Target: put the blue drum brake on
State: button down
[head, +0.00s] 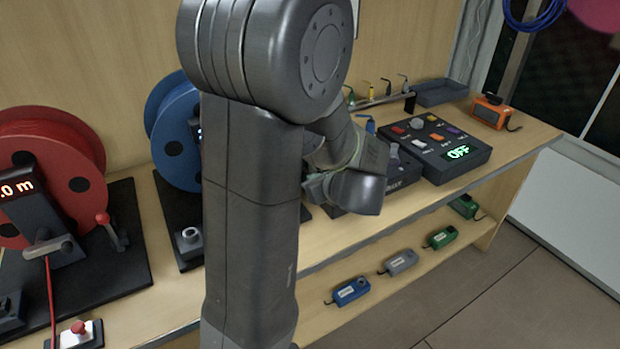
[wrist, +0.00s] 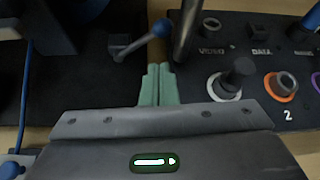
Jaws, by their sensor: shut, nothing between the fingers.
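The blue drum (head: 175,135) stands on a black base behind my arm in the head view. Its brake lever is hidden there. In the wrist view a lever with a blue ball end (wrist: 160,28) slants up to the right from a small black block (wrist: 122,46); it appears to be the blue drum's brake. My gripper (wrist: 158,84) has its pale green fingers together and empty, just below the blue ball and apart from it in the picture. In the head view my gripper (head: 317,188) is partly hidden by my arm.
A red drum (head: 45,175) with a red-ball lever (head: 103,219) stands at left. In the wrist view a dark post (wrist: 185,32) and a socket panel (wrist: 265,60) with a black plug (wrist: 238,72) are close on the right. A blue cable (wrist: 25,85) runs at left.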

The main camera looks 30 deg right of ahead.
jog(key=x, duration=0.8)
jog(key=shift+w+f, duration=0.15)
jog(key=shift+w, duration=0.1)
jog(key=shift+a+r+n+h+b, duration=0.3)
jog(key=shift+n+b, duration=0.1)
jog(key=shift+b, duration=1.2)
jog(key=a+n+h+b, duration=0.1)
jog(key=b, duration=0.2)
jog(key=a+r+n+h+b, duration=0.1)
jog(key=b, duration=0.3)
jog(key=shift+s+a+r+t, duration=0.15)
jog(key=shift+a+t, duration=0.05)
jog(key=shift+t, duration=0.2)
jog(key=a+n+h+b, duration=0.1)
jog(key=b, duration=0.2)
jog(key=a+r+n+h+b, duration=0.1)
jog(key=b, duration=0.1)
jog(key=a+n+t+h+b, duration=0.1)
jog(key=b, duration=0.2)
jog(key=shift+s+a+r+n+b, duration=0.2)
jog(key=shift+r+n+b, duration=0.1)
jog(key=shift+r+n, duration=0.1)
jog(key=shift+r, duration=0.15)
